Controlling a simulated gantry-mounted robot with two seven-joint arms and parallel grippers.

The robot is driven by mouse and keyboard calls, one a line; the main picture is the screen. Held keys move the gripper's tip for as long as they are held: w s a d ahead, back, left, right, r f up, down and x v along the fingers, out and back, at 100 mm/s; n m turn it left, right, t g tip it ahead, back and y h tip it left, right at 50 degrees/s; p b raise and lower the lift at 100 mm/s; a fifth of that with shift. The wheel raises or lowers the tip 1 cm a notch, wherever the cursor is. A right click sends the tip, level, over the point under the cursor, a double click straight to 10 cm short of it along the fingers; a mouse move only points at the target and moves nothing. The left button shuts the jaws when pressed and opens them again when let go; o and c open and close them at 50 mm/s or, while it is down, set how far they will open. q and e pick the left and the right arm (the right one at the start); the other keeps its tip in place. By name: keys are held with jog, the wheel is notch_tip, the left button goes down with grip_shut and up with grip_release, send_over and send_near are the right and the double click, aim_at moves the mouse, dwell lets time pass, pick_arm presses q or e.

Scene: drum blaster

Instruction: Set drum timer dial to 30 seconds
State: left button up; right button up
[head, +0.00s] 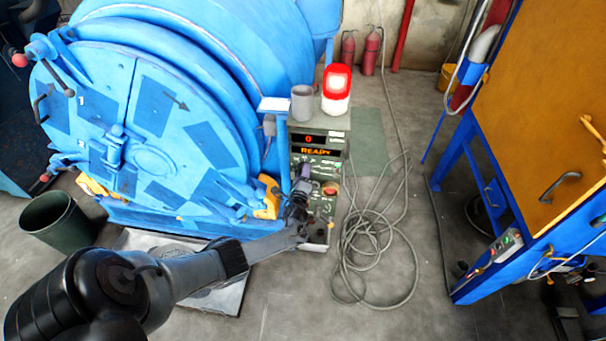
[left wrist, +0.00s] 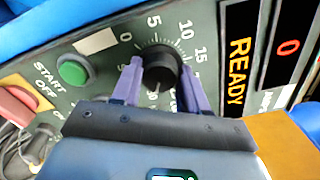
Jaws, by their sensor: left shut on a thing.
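The drum timer dial (left wrist: 158,66) is a black round knob on the green control panel, with numbers such as 0, 5, 10 and 15 around it in the left wrist view. My left gripper (left wrist: 156,82) has its two purple fingers on either side of the knob and is shut on it. The knob's pointer setting cannot be made out. The control box (head: 325,152) shows "READY" and a red 0 on its displays. In the head view my left gripper (head: 304,180) is at the front of this box. My right gripper is not in view.
The large blue drum (head: 150,130) stands just left of the box. A green START button (left wrist: 72,71) and a red button (left wrist: 20,105) are near the dial. A red beacon (head: 337,82) is on the box. Coiled cable (head: 370,235) lies on the floor at right.

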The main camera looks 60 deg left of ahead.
pick_arm(q)
jog(key=o, duration=1)
jog(key=shift+o, duration=0.2)
jog(key=p+v, duration=0.4)
jog(key=v, duration=0.7)
